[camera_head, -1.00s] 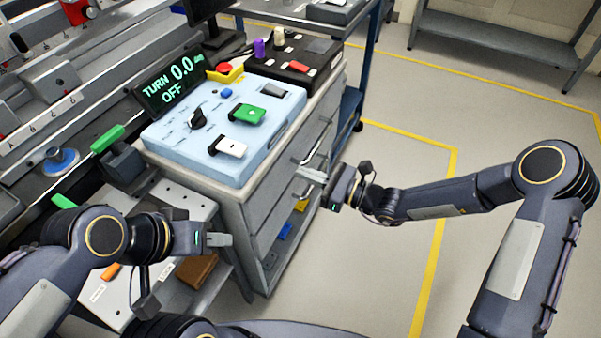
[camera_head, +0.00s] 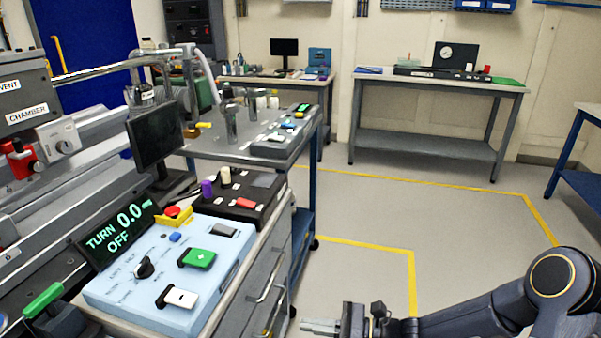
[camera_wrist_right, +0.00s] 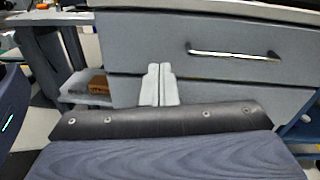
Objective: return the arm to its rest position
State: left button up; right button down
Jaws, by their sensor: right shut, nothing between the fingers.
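My right gripper (camera_head: 320,326) shows at the bottom of the head view, with its arm coming in from the lower right. It is shut and empty, pointing left toward the grey drawer cabinet. In the right wrist view its two pale fingers (camera_wrist_right: 159,85) stand side by side in front of the drawer fronts (camera_wrist_right: 215,88). I cannot tell from the views whether they touch the cabinet, but they appear apart from it. My left gripper is outside the head view.
A drawer handle (camera_wrist_right: 235,53) sticks out ahead of the right fingers. Open floor (camera_head: 350,215) with yellow lines lies right of the cabinet. Benches (camera_head: 430,85) stand at the back.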

jog(key=s+d+r+n+g+h, duration=0.1)
jog(key=s+d+r+n+h, duration=0.25)
jog(key=s+n, duration=0.25)
jog(key=s+d+r+n+g+h, duration=0.2)
jog(key=s+d+r+n+h, duration=0.1)
jog(key=s+r+n, duration=0.25)
jog(key=s+d+n+t+h, duration=0.5)
jog(key=s+d+n+h, duration=0.15)
jog(key=s+d, duration=0.35)
notch_tip(320, 180, up, 18)
jog(key=d+p, duration=0.1)
jog(key=p, duration=1.6)
jog(key=shift+w+m+p, duration=0.3)
jog(key=shift+w+p, duration=0.1)
